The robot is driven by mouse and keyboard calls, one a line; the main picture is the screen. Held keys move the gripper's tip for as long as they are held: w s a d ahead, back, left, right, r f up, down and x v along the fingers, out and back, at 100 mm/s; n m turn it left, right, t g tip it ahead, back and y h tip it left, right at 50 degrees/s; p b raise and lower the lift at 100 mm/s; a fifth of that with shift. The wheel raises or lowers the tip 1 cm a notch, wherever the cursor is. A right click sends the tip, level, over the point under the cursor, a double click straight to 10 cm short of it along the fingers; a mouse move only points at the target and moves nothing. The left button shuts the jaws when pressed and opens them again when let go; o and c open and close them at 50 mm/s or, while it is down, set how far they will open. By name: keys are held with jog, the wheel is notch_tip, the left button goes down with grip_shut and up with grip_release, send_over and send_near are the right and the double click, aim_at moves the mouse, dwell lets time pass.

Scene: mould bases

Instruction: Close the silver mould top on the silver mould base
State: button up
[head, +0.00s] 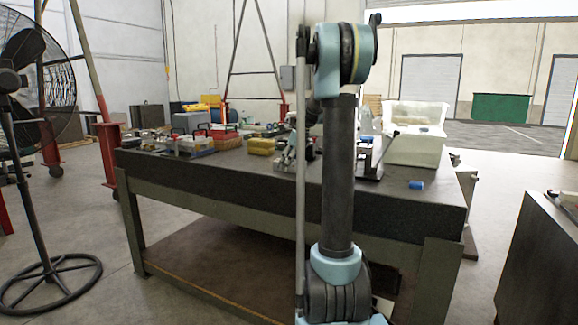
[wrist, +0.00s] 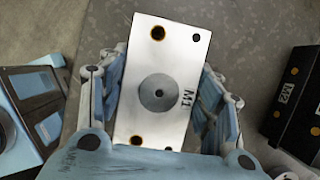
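In the wrist view the silver mould top (wrist: 168,62), a bright rectangular plate marked M1, has a round grey boss with a hole at its centre and small holes near its corners. My gripper (wrist: 160,88) has one finger along each long side of it, and both fingers look snug against its edges. Its lower end is partly covered by my gripper's body. No separate silver mould base shows; whether one is under the plate is hidden. In the head view my arm covers much of the middle of the table.
A black block marked M2 (wrist: 292,100) lies right of my gripper. The bench's front right is mostly clear.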

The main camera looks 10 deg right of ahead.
jog(key=c, duration=1)
jog(key=shift+o, duration=0.2)
jog(key=shift+r, duration=0.4)
jog(key=shift+w+r, duration=0.1)
jog(key=shift+r, duration=0.25)
jog(key=shift+r, duration=0.35)
jog(key=shift+r, duration=0.35)
